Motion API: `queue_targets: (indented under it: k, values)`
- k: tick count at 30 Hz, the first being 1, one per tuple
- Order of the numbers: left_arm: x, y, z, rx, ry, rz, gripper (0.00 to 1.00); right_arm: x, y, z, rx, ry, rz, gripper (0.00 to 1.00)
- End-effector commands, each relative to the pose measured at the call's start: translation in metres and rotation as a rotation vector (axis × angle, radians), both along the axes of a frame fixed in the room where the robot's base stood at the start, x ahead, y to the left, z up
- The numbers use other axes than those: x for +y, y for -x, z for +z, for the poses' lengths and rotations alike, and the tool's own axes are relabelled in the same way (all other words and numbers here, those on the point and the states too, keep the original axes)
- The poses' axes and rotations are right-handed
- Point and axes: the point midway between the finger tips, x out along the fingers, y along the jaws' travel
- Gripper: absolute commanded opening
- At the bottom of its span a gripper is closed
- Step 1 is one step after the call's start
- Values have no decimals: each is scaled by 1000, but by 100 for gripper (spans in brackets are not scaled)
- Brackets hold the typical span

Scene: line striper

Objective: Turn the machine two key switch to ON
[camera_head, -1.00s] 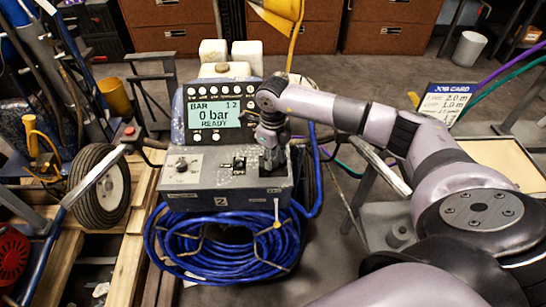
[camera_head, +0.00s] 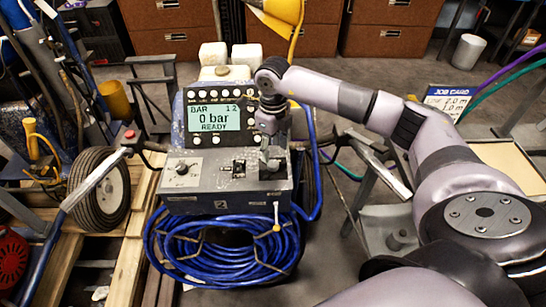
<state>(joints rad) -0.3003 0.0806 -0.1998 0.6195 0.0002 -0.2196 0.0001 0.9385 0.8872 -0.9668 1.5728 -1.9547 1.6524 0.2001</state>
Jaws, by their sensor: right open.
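The machine marked 2 (camera_head: 222,205) stands at the centre, with a lit display (camera_head: 213,118) reading "0 bar READY". Its lower panel has a round knob (camera_head: 182,168) at the left and a small black switch (camera_head: 239,168) in the middle. My right gripper (camera_head: 266,142) points down over the right part of this panel, right of the black switch. It is open and looks empty. A small dark fitting (camera_head: 273,164) shows on the panel below its fingers; I cannot tell which way any key is turned. My left gripper is not in view.
A coiled blue hose (camera_head: 222,245) hangs on the machine's front. A job card (camera_head: 450,103) stands at the right, partly behind my right arm. Brown cabinets (camera_head: 390,27) line the back.

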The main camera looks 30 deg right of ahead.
Motion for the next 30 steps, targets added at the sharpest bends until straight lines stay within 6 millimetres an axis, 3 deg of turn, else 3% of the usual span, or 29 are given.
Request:
queue_targets:
  k: [3, 10, 30]
  values:
    - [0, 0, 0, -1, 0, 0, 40, 0, -1, 27, -5, -1, 1, 48]
    - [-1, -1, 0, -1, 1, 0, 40, 0, 0, 57, -1, 1, -1, 48]
    - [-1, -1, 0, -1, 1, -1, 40, 2, 0, 62, -1, -4, 2, 48]
